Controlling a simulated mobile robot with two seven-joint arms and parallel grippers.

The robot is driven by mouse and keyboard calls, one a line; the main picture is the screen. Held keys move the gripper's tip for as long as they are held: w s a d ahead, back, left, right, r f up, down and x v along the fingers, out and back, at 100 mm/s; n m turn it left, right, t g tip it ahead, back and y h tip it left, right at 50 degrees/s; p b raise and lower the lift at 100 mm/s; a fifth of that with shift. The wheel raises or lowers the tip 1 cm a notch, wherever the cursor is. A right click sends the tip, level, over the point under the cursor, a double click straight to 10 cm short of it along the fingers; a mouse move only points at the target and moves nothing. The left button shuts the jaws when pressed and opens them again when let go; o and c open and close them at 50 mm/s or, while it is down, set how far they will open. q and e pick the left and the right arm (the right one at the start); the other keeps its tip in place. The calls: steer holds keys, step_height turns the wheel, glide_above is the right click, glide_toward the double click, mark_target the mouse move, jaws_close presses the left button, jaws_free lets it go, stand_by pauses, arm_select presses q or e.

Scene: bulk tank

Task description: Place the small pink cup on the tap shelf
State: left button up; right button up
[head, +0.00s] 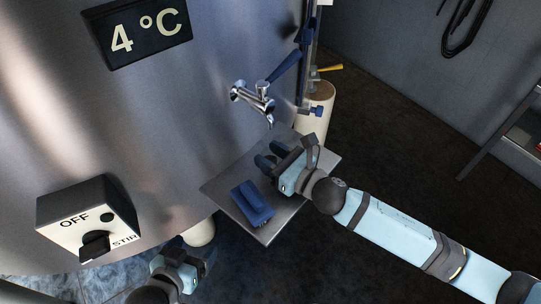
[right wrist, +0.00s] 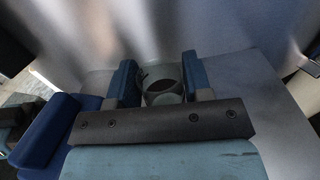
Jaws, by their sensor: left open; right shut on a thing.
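The tap shelf (head: 285,222) is a flat grey metal plate on the tank's side, below the chrome tap (head: 257,97). My right gripper (head: 271,158) is over the back of the shelf, under the tap spout. In the right wrist view its two blue fingers (right wrist: 161,86) are shut on a small cup (right wrist: 164,98), with its dark open top showing. The cup looks greyish there; I cannot make out pink. The gripper hides it in the head view, and I cannot tell whether it touches the shelf. My left gripper (head: 190,268) is open and empty at the bottom, below the shelf.
A dark blue block-like object (head: 252,203) lies on the shelf's left part, close beside my right gripper. The OFF/STIR switch box (head: 88,218) sticks out from the tank (head: 150,120) at the left. Pipes with a yellow-handled valve (head: 328,68) stand right of the tap.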

steer(key=shift+f, duration=0.2)
arm_select(q)
steer(key=shift+f, duration=0.2)
arm_select(e)
steer(key=o, duration=1)
steer(key=shift+r, duration=0.1)
steer(key=shift+c, duration=0.2)
steer(key=shift+r, duration=0.1)
steer(key=v, duration=1.1)
steer(key=shift+d, duration=0.1)
arm_select(q)
steer(key=shift+a, duration=0.1)
arm_select(e)
steer(key=shift+s+d, duration=0.3)
arm_select(q)
steer(key=shift+r, duration=0.1)
